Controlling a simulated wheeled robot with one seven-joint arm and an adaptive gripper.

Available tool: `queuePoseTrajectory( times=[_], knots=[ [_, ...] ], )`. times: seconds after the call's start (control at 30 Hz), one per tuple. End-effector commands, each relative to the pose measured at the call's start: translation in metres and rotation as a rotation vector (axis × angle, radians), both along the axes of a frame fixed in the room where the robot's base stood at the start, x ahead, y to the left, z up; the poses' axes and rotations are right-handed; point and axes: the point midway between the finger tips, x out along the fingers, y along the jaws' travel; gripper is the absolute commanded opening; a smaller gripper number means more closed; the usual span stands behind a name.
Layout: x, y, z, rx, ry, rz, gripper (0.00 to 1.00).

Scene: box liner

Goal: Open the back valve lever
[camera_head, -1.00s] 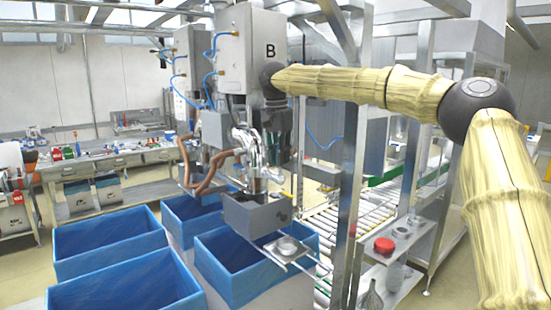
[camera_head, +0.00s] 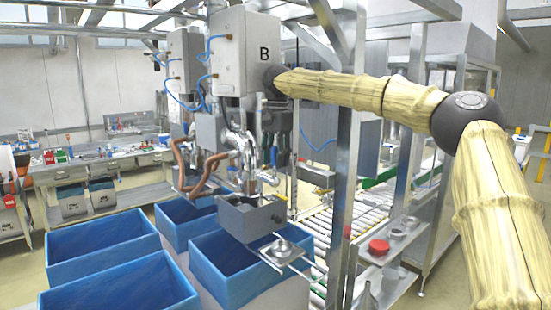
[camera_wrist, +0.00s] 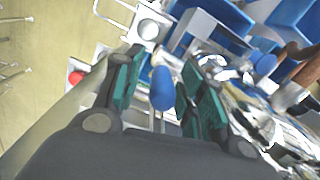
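My gripper (camera_head: 278,157) hangs beside the machine marked B, next to shiny metal valve pipes (camera_head: 241,150). In the wrist view, the two green-padded fingers of my gripper (camera_wrist: 163,62) stand apart. A blue rounded lever handle (camera_wrist: 162,88) shows in the gap between them. I cannot tell whether either finger touches it. A second blue rounded piece (camera_wrist: 265,63) shows to the right, outside the fingers, near the metal pipes. The lever handle between the fingers is not clear in the head view, and its shaft is hidden.
A grey metal box (camera_head: 250,218) sits below the pipes, with a small tray (camera_head: 282,251) in front. Blue bins (camera_head: 115,283) stand below and to the left. A steel post (camera_head: 346,190) rises close to the right of my gripper. A brown hose (camera_head: 198,185) hangs left.

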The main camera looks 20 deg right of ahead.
Motion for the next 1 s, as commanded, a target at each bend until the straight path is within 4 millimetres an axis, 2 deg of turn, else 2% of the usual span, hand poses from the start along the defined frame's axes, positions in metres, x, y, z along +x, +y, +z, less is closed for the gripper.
queuePoseTrajectory(
  times=[0.23, 0.37, 0.57, 0.8, 1.0],
  knots=[
    [0.0, 0.0, 0.0, 0.0, 0.0, 0.0, 0.41],
    [0.0, 0.0, 0.006, -0.001, 0.0, 0.0, 0.41],
    [0.001, -0.001, 0.035, 0.0, -0.002, -0.001, 0.41],
    [0.002, -0.003, 0.078, 0.0, -0.001, -0.001, 0.41],
    [0.002, -0.005, 0.106, 0.0, -0.001, 0.0, 0.41]
  ],
)
